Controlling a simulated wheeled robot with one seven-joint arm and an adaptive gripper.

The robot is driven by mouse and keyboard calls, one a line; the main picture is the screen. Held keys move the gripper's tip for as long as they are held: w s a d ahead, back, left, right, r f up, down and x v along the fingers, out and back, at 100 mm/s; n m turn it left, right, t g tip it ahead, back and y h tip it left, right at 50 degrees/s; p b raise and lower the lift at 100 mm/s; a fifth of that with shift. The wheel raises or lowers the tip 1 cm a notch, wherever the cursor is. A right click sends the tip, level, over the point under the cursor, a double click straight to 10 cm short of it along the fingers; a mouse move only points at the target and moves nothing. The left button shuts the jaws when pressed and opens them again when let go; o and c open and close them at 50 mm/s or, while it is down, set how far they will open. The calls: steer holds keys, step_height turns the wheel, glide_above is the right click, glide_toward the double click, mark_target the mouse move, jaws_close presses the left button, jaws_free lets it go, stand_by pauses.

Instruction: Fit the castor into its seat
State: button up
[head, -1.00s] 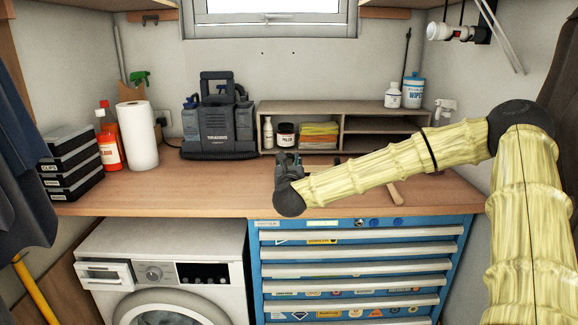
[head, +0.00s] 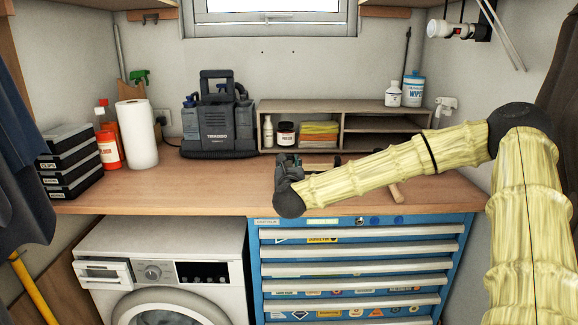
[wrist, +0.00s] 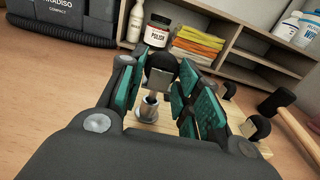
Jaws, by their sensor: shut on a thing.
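The castor (wrist: 161,78) has a black wheel on top and a pale metal bracket, and it sits between the teal pads of my gripper (wrist: 157,74) in the wrist view. My gripper is shut on it. Below the bracket a shiny metal stem (wrist: 149,106) points down to a pale wooden board (wrist: 146,128). The stem's lower end meets a wider metal part at the board; I cannot tell whether it is inside the seat. In the head view my gripper (head: 289,168) is over the worktop and hides the castor.
Two other castors (wrist: 259,126) (wrist: 229,90) stand at the right on the board. A black-headed hammer (wrist: 287,112) lies right of it. Behind are a wooden shelf (head: 381,122) with a polish jar (head: 286,134) and yellow cloths (head: 318,133), and a dark machine (head: 216,125). The worktop's left front is clear.

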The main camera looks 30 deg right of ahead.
steer(key=shift+f+b, duration=0.65)
steer(key=o, duration=1.1)
steer(key=shift+o, duration=0.2)
steer(key=v, duration=1.2)
steer(key=shift+d, duration=0.1)
